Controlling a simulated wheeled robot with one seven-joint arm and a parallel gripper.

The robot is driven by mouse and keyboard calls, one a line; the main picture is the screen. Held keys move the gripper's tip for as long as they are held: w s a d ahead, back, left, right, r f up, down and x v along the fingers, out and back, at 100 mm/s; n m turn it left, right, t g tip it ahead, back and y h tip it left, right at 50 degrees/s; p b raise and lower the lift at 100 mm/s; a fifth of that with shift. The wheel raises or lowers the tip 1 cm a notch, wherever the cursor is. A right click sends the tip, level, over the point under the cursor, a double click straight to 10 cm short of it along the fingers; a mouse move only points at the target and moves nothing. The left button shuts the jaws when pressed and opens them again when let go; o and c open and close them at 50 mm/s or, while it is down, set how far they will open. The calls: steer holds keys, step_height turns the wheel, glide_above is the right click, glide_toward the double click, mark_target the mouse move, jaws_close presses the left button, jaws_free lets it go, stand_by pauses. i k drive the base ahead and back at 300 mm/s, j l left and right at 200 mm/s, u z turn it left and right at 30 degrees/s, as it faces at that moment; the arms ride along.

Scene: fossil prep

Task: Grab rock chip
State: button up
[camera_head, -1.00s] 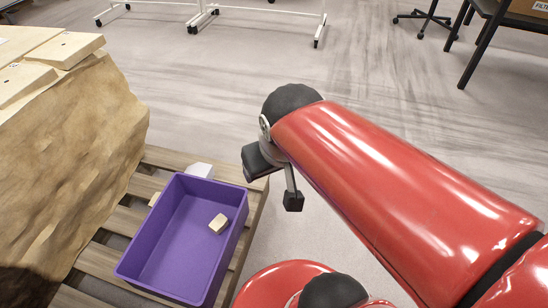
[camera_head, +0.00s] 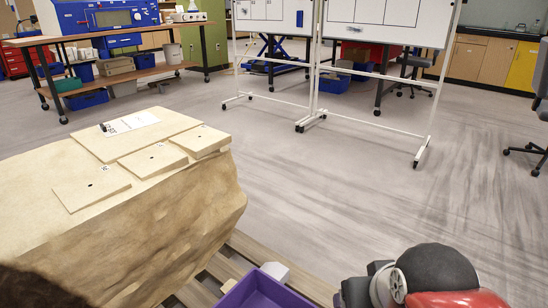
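Flat pale stone chips lie on top of a large tan rock block at the left: one at the front left (camera_head: 90,189), one in the middle (camera_head: 152,160) and one at the right edge (camera_head: 200,140). Each has a small dark mark. Part of a small beige piece (camera_head: 228,286) shows on the pallet, beside the purple bin (camera_head: 262,293). Only the bin's far corner is in view, so its contents are hidden. My gripper (camera_head: 350,293) is at the bottom edge, right of the bin and away from the rock block. Its fingers are mostly cut off, so their opening does not show.
The rock block (camera_head: 190,215) stands on a wooden pallet (camera_head: 245,245). A white block (camera_head: 275,271) is beside the bin. Wheeled whiteboards (camera_head: 385,15) stand behind, and a workbench (camera_head: 120,40) is at the back left. Open floor lies in the middle and right.

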mark_target(228, 285)
steer(key=i+u, duration=0.15)
steer(key=u, duration=0.35)
steer(key=i+l+u, duration=0.1)
steer(key=u, duration=0.4)
